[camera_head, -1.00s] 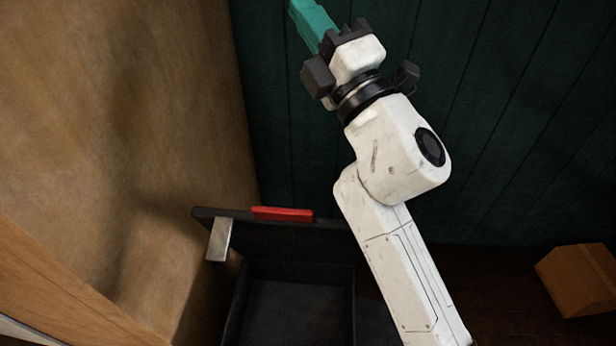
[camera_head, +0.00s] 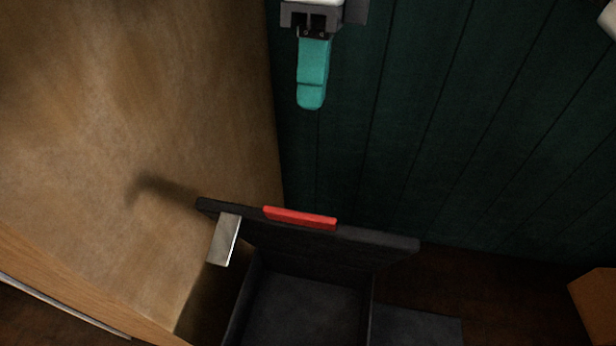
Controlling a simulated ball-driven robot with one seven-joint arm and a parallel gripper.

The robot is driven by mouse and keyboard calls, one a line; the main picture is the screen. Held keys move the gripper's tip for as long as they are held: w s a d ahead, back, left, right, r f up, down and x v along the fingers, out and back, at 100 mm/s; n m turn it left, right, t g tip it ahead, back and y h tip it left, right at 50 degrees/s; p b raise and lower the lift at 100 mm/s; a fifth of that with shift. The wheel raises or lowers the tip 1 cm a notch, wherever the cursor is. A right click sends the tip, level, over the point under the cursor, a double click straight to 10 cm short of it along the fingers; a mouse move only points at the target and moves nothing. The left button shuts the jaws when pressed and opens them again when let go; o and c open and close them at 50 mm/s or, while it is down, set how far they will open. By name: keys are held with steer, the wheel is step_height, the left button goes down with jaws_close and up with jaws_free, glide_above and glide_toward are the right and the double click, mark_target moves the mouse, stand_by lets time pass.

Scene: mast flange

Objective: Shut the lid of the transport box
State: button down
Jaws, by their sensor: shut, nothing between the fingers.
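The transport box (camera_head: 371,307) is dark grey and stands on the floor at the lower middle, with its inside in view and looking empty. Its lid (camera_head: 385,245) is open and stands up at the back of the box. A red strip (camera_head: 300,218) sits on the lid's top edge. My gripper (camera_head: 311,100) has teal fingers, is shut and empty, and points down. In the picture it is above the red strip, clear of the lid. The front of the box is cut off by the lower picture edge.
A tan board wall (camera_head: 130,110) rises close at the left of the box. A metal plate (camera_head: 224,239) shows at the lid's left end. A dark green panelled wall (camera_head: 450,130) is behind. A cardboard box (camera_head: 596,305) is at the lower right edge.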

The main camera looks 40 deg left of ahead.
steer(key=shift+s+d+f+p, duration=0.25)
steer(key=shift+s+d+f, duration=0.45)
steer(key=shift+f, duration=1.05)
steer(key=shift+s+d+f+p, duration=0.25)
steer(key=shift+s+d+f, duration=0.5)
steer(key=shift+f, duration=1.05)
steer(key=shift+s+d+f+p, duration=0.35)
steer(key=shift+s+f, duration=0.65)
steer(key=shift+f, duration=0.75)
steer(key=shift+s+d+f, duration=0.1)
